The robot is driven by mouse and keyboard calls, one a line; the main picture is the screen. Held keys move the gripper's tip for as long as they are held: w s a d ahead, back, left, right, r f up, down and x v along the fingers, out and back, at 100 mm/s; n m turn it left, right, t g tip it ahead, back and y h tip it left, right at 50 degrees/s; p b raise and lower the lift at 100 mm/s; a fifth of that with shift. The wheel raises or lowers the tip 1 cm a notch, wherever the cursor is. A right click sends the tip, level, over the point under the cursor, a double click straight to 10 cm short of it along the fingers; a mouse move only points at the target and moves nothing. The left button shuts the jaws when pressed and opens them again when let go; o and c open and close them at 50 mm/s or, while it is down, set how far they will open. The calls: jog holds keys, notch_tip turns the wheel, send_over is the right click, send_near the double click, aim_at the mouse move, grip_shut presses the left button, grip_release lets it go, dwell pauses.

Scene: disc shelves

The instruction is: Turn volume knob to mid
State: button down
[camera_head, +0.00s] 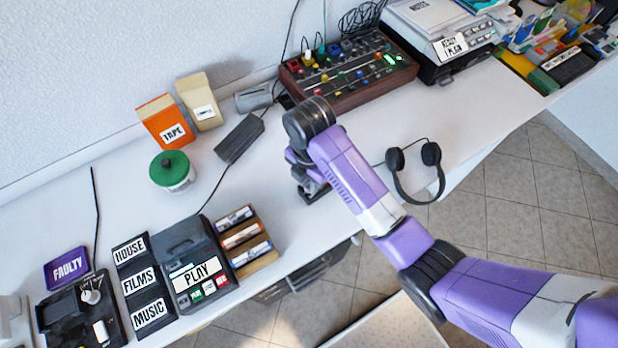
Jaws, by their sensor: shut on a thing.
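My gripper (306,182) is low over the front middle of the white worktop, below my purple arm. It is at a small black device (316,194) near the worktop's front edge. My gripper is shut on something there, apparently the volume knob. The knob itself is hidden by my gripper and wrist, so I cannot read its angle. Black headphones (415,172) lie just right of the device, partly over the front edge.
A mixer with several knobs (345,72) stands behind my wrist. A black adapter box (239,138) and a green-lidded jar (171,171) are to the left. A PLAY deck (190,255) and a cassette rack (240,240) stand front left. Bare worktop (275,190) lies between.

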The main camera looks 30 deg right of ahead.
jog(key=m+p, duration=0.2)
jog(key=m, duration=0.1)
jog(key=m+p, duration=0.1)
jog(key=p, duration=0.1)
jog(key=shift+r, duration=0.25)
jog(key=m+p, duration=0.3)
jog(key=m, duration=0.2)
jog(key=shift+f, duration=0.1)
jog(key=m+p, duration=0.1)
jog(key=m, duration=0.3)
jog(key=shift+f, duration=0.15)
jog(key=shift+m, duration=2.3)
jog(key=c, duration=1.2)
grip_release()
